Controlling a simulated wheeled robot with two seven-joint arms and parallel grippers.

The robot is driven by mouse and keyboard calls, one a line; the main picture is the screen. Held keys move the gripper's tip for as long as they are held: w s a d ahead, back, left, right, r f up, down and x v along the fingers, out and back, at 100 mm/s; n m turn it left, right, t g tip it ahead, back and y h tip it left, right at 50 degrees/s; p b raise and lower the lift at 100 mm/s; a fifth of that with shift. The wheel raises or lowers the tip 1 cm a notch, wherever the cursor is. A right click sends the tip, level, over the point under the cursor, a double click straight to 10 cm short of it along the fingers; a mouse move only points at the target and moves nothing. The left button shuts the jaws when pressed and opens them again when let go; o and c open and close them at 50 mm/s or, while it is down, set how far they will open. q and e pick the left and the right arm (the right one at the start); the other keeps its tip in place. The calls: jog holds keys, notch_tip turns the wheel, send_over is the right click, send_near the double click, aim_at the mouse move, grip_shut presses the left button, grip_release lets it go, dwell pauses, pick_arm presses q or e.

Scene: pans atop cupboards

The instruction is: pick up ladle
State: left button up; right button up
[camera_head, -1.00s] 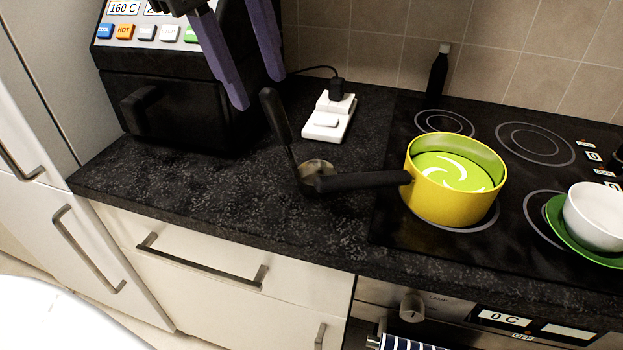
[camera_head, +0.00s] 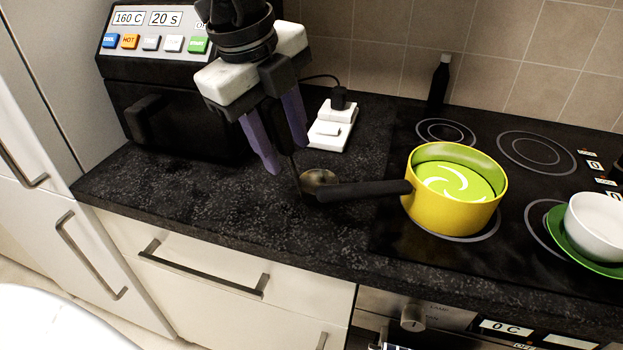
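The ladle (camera_head: 318,179) is on the dark countertop, its round metal bowl behind the handle of the yellow pot. Its thin shaft rises to the upper left, and its black handle is mostly hidden by my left gripper. My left gripper (camera_head: 285,156) comes down from above with two purple fingers spread apart. The fingers are around or in front of the ladle's handle; I cannot tell which. My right gripper is not in view.
A black oven (camera_head: 180,115) stands at the left. A white socket block (camera_head: 335,125) lies behind. The front counter (camera_head: 215,205) is clear.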

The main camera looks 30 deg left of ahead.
pick_arm(q)
grip_shut()
jog(key=shift+r, duration=0.1)
notch_tip(320, 180, up, 18)
jog(key=p, duration=0.1)
dwell(0.5)
jog(key=c, duration=0.9)
grip_release()
grip_shut()
